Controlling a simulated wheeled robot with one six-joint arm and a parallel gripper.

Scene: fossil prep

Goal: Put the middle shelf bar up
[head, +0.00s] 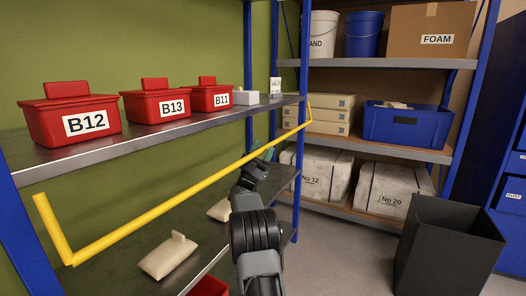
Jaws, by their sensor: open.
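The yellow shelf bar (178,199) runs along the front of the left rack, below the front edge of the middle shelf (170,138). It has a bent arm at each end, the near one at left rising from the bar's corner. The far end meets the rack near its blue post. My gripper (264,154) is at the bar's far half, small and dark against the rack. Its jaws are open, and I cannot tell whether they touch the bar or surround it. My arm hides part of the lower shelf.
Red bins B12 (77,125), B13 (158,106) and B11 (211,99) stand on the middle shelf. Pale bags (168,257) lie on the shelf below. A dark open bin (447,250) stands on the floor at right, before another rack with a blue crate (407,128).

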